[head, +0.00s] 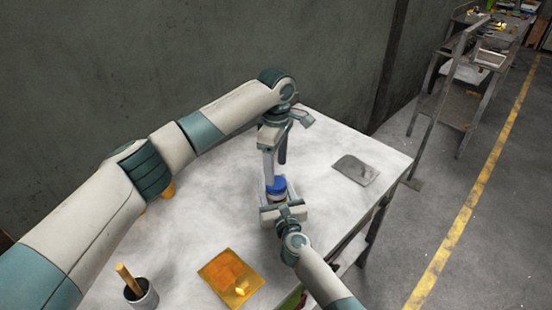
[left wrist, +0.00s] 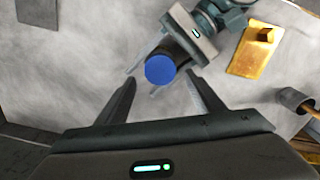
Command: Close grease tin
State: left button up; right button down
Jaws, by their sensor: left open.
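The grease tin (head: 278,196), with a round blue top (head: 276,183), is at the middle of the table. In the left wrist view the blue top (left wrist: 160,69) faces the camera, and the tin's dark side shows behind it. I cannot tell whether the lid is fully seated. My left gripper (head: 275,172) points down over the tin from behind. In the left wrist view its open fingers (left wrist: 162,77) stand on either side of the blue top, with gaps. My right gripper (head: 281,208) has its fingers on both sides of the tin and appears to grip it.
A brass-coloured tray (head: 217,268) with an orange surface and a small yellow piece lies at the front. A dark pot (head: 146,298) with a wooden handle stands left of it. A grey plate (head: 355,170) lies at right. The table (head: 330,130) between is mostly clear.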

aim_at(276, 182)
pick_arm(q)
jog(key=shift+f, duration=2.5)
